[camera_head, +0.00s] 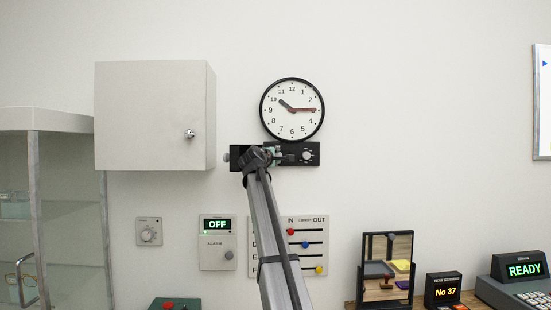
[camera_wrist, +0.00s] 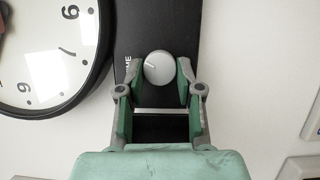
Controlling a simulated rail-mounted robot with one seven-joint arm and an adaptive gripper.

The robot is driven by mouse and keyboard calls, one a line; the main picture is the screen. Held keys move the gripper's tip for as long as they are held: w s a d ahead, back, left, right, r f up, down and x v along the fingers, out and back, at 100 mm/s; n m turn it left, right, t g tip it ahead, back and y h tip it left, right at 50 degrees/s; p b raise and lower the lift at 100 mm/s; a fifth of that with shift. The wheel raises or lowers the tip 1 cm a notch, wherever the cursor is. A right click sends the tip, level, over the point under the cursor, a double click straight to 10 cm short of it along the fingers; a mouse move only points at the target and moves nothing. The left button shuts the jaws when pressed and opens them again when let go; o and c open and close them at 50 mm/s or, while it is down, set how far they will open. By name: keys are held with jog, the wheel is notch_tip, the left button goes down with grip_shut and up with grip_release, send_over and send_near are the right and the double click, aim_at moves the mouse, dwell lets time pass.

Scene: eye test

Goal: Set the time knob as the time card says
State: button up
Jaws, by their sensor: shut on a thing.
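The time knob (camera_wrist: 158,64), a round white knob with a faint mark on its face, sits on a black panel (camera_wrist: 150,22) in the wrist view. The label beside it is partly hidden and ends in "ME". My gripper (camera_wrist: 158,73) is shut on the knob, with a green-padded finger on each side. In the head view, my gripper (camera_head: 268,157) covers the knob at the left part of the panel. The round wall clock (camera_head: 292,120) above has its dark short hand near 10 and a red hand near 3. I cannot make out a time card.
Another dial (camera_head: 307,155) is at the panel's right. A white cabinet (camera_head: 150,115) hangs at left. Below are a small dial plate (camera_head: 149,232), an alarm box (camera_head: 217,252) reading OFF and a slider board (camera_head: 315,233). A sheet (camera_head: 543,110) hangs at far right.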

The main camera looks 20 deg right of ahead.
jog(key=shift+r, duration=0.1)
jog(key=o, duration=1.2)
jog(key=shift+c, duration=0.2)
jog(key=v, duration=0.7)
jog(key=shift+s, duration=0.2)
jog(key=shift+a, duration=0.1)
